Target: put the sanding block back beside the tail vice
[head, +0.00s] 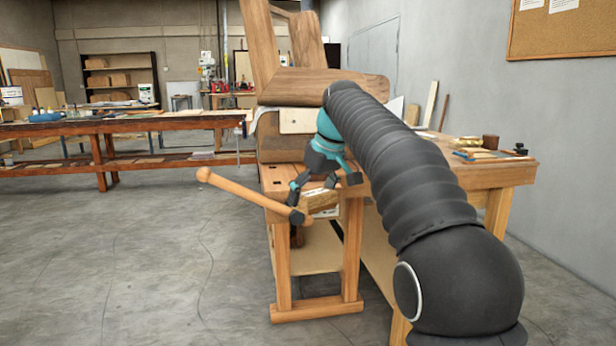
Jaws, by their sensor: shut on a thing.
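My gripper (322,190), teal and black, points down at the near corner of the workbench (275,176). It is shut on the sanding block (319,201), a small light-brown block with a paler upper part, partly hidden by the fingers. The tail vice shows by its long wooden handle (245,192), which slants down from a round knob at left to a dark fitting just left of the block. The vice's body is mostly hidden. I cannot tell whether the block touches the bench top or hangs just above or in front of its edge.
A large bent wooden piece on a form (318,88) stands on the bench close behind my gripper. Small tools and tins (490,145) lie on the bench's right part. A long second bench (110,126) stands at left; the floor between is clear.

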